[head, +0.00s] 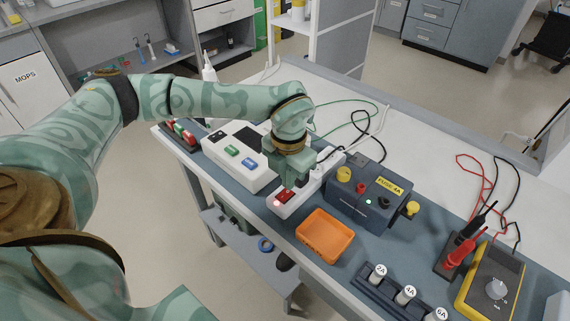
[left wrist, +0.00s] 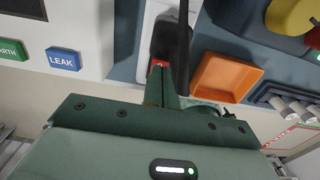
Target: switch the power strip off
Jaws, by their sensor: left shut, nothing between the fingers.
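The white power strip (head: 276,207) lies on the bench, with its red switch (head: 284,196) at the near end. My left gripper (head: 289,184) points down over this end, shut and empty, close to the switch. The arm and gripper hide part of the strip. In the left wrist view, the strip (left wrist: 155,18) runs up from the gripper, and a bit of red switch (left wrist: 158,63) shows beside the dark finger. I cannot tell whether the fingers touch the switch. My right gripper is out of view.
An orange tray (head: 325,236) sits right of the strip's end. A dark blue fuse box (head: 368,196) with a lit lamp stands behind it. A white tester with blue and green buttons (head: 233,151) is to the left. Fuses and a yellow meter (head: 490,285) are at right.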

